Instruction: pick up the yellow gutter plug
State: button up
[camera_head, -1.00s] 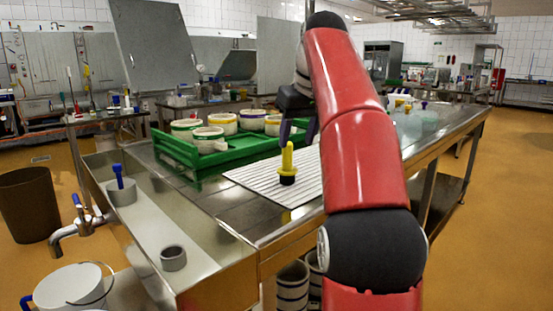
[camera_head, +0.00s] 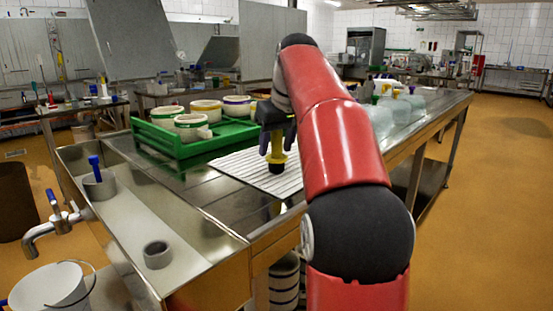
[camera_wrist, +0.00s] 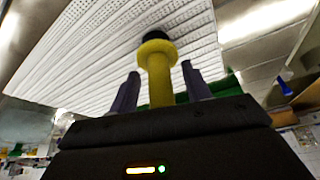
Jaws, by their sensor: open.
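The yellow gutter plug (camera_head: 276,149) stands upright on the white ribbed mat (camera_head: 235,166), with its dark base down. My gripper (camera_head: 277,150) is open and is at the plug's upper part, pointing down. In the wrist view the yellow stem (camera_wrist: 159,80) shows between the two fingers of my gripper (camera_wrist: 160,88), with visible gaps on both sides. The plug's collar and dark base lie beyond the fingertips, by the ribbed mat (camera_wrist: 95,60). My gripper's body hides the stem's top end.
A green tray (camera_head: 180,147) with several white tubs stands left of the mat. A sink trough with a blue-handled plug (camera_head: 94,168) and a grey ring (camera_head: 157,254) lies at the front left. Clear containers (camera_head: 400,108) stand further back on the table.

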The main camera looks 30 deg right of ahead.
jog(key=shift+f, duration=0.15)
grip_shut()
